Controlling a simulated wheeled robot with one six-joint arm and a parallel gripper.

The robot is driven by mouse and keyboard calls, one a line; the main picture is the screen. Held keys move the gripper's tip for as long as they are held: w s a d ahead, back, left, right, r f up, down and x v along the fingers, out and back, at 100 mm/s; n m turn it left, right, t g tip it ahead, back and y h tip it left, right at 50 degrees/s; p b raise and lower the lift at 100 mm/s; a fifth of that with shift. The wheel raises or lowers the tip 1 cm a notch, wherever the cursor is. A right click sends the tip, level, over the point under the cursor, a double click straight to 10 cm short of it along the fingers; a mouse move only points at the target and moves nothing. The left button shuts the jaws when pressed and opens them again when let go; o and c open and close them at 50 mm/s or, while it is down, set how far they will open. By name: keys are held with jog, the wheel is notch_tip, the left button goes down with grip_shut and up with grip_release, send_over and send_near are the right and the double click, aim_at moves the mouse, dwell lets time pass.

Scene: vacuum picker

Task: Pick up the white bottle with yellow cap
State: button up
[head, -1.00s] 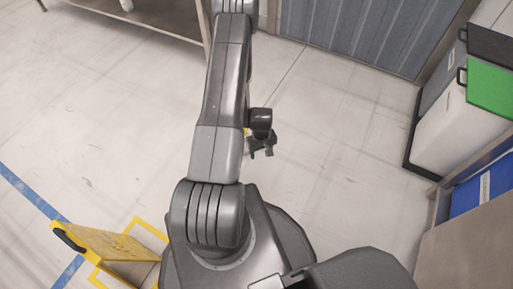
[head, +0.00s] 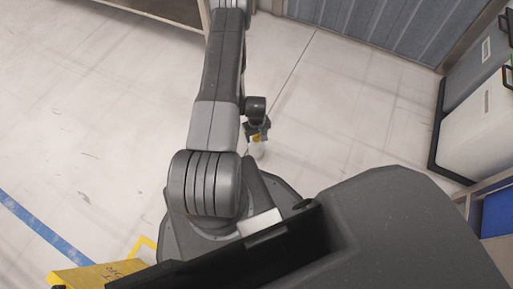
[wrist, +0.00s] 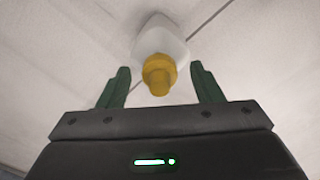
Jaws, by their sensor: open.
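The white bottle (wrist: 162,33) with its yellow cap (wrist: 158,75) shows in the wrist view, on the pale floor. The cap points toward the camera and lies between the green fingers of my gripper (wrist: 160,84). The fingers stand apart, with a gap on both sides of the cap. In the head view my gripper (head: 258,133) hangs right of my arm, over the bottle (head: 257,151), whose upper part is partly hidden by the gripper. I cannot tell the exact height of the fingers along the bottle.
A yellow stand (head: 90,276) is at the lower left. Grey and white bins (head: 478,120) stand at the right beside a shelf with a blue box (head: 497,212). A corrugated panel (head: 380,25) and a bench (head: 165,10) are at the back. The floor around the bottle is clear.

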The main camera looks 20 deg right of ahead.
jog(key=shift+f, duration=0.15)
jog(key=shift+c, duration=0.4)
grip_shut()
